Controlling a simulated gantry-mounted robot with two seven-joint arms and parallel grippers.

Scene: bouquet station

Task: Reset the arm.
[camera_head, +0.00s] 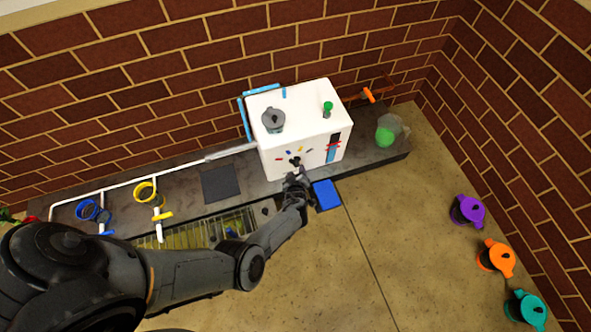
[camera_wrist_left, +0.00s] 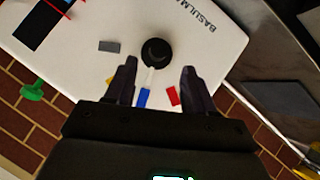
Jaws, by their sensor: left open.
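My left arm reaches in from the lower left in the head view. Its gripper (camera_head: 296,176) is at the front face of a white box (camera_head: 311,97), by a dark knob (camera_head: 295,162) ringed with small coloured marks. In the left wrist view the gripper (camera_wrist_left: 159,76) is open, with nothing between its fingers. The black knob (camera_wrist_left: 155,52) lies just beyond the fingertips; I cannot tell whether they touch it. The box face (camera_wrist_left: 95,20) fills much of that view. My right gripper is not in view.
A grey lidded pot (camera_head: 273,120) and a green item (camera_head: 327,109) are on the box. A blue block (camera_head: 327,195) lies at the counter edge. White pipes with blue (camera_head: 88,209) and yellow (camera_head: 146,192) rings run left. Purple (camera_head: 467,210), orange (camera_head: 496,257) and teal (camera_head: 526,308) pots stand right.

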